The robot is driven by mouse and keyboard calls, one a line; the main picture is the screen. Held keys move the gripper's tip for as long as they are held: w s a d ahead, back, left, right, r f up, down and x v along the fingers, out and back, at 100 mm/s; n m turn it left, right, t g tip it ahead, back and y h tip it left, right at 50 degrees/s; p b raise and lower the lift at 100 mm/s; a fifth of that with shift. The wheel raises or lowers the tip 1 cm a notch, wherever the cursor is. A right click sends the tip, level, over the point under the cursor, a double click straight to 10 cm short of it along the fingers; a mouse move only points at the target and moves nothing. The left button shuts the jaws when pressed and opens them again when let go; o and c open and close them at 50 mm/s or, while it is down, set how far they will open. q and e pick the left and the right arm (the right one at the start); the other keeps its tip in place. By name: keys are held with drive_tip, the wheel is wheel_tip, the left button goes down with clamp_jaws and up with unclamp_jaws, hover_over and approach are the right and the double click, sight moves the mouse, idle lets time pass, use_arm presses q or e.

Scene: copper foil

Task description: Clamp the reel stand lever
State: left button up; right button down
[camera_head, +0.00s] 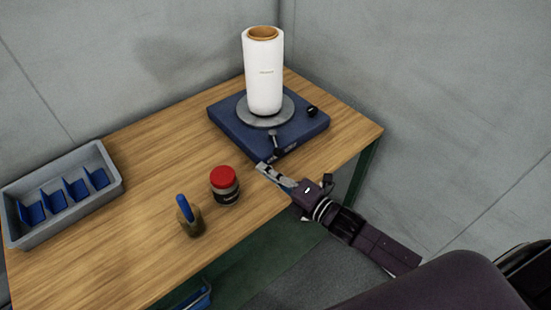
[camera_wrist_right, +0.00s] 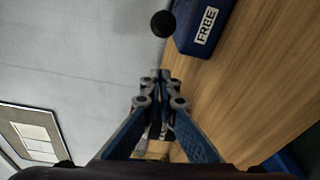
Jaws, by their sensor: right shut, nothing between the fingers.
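The reel stand (camera_head: 228,124) is a blue base at the back of the table, with a white roll (camera_head: 263,80) upright on its grey disc. Its lever (camera_head: 274,142) is a short grey rod at the front edge, ending in a black knob (camera_head: 278,152). In the right wrist view a black ball knob (camera_wrist_right: 163,23) shows just beyond the fingertips, beside the blue base with a "FREE" label (camera_wrist_right: 206,26). My right gripper (camera_head: 262,168) is shut and empty, just in front of the lever and apart from the knob. My left gripper is out of view.
A red-lidded jar (camera_head: 226,191) and a brownish object with a blue handle (camera_head: 190,220) stand left of my right gripper. A grey bin (camera_head: 117,190) with blue dividers sits at the far left. Another black knob (camera_head: 312,112) is on the stand's right side. Walls close off the back.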

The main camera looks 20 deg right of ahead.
sight(275, 144)
drive_tip(key=shift+w+d+r+p, duration=0.2)
drive_tip(key=shift+w+d+p, duration=0.2)
drive_tip(key=shift+d, duration=0.15)
drive_tip(key=shift+w+d+r+p, duration=0.15)
drive_tip(key=shift+w+d+p, duration=0.2)
drive_tip(key=shift+d, duration=0.85)
drive_tip(key=shift+a, duration=0.1)
